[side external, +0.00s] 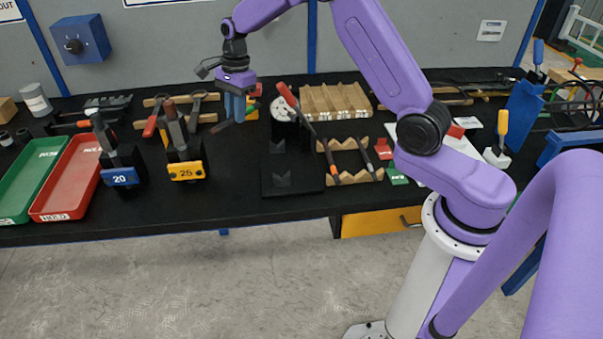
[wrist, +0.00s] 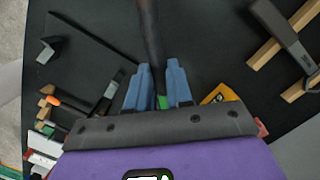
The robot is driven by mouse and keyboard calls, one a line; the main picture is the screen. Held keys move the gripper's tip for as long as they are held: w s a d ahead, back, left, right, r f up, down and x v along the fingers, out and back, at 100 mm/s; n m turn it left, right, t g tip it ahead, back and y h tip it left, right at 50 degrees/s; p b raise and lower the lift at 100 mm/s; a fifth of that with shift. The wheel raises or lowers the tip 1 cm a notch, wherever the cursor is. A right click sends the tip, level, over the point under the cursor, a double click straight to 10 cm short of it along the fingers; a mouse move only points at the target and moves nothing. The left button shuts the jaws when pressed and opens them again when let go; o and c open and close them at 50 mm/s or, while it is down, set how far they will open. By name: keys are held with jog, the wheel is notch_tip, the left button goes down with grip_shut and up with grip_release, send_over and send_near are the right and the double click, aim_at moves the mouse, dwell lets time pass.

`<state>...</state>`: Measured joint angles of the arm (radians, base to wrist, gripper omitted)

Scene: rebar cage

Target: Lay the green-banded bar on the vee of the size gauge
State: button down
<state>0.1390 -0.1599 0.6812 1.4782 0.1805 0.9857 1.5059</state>
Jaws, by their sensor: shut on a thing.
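My gripper (side external: 236,108) is at the back of the bench, left of the black size gauge, with its blue fingers pointing down. In the wrist view its fingers (wrist: 160,88) are shut on a dark bar (wrist: 149,32). Green (wrist: 162,102) shows between the fingers, at the bar's band. In the side view the bar (side external: 221,126) is small, tilted, and clear of the gauge. The size gauge (side external: 292,135) has a white dial on a black stand, with a grey vee mark on its base. The gauge's plate also appears at left in the wrist view (wrist: 85,40).
Benders marked 20 (side external: 121,176) and 25 (side external: 186,170) stand left of the gauge. Wooden vee racks (side external: 355,178) with orange-tipped bars are to its right. A slotted wooden rack (side external: 335,100) is behind. Green (side external: 28,182) and red (side external: 66,180) trays are far left.

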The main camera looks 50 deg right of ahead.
jog(key=s+a+f+n+g, duration=0.1)
jog(key=s+a+n+g, duration=0.15)
jog(key=s+n, duration=0.95)
jog(key=s+d+n, duration=0.1)
jog(key=s+n, duration=0.1)
jog(key=s+d+f+n+h, duration=0.1)
jog(key=s+n, duration=0.1)
jog(key=s+d+f+n, duration=0.1)
jog(key=s, duration=0.2)
jog(key=shift+d+f+n+t+h, duration=0.2)
jog(key=shift+d+n+t+h, duration=0.05)
jog(key=shift+n+t+h, duration=0.15)
jog(key=shift+s+d+f, duration=0.15)
jog(key=shift+s+d, duration=0.1)
jog(key=shift+d, duration=0.25)
notch_tip(320, 180, up, 23)
jog(key=m+t+y, duration=0.1)
jog(key=m+t, duration=0.2)
jog(key=m, duration=2.4)
send_over(263, 125)
jog(key=f, duration=2.8)
jog(key=shift+s+d+f, duration=0.1)
jog(key=shift+s+d, duration=0.05)
jog(key=shift+s, duration=0.05)
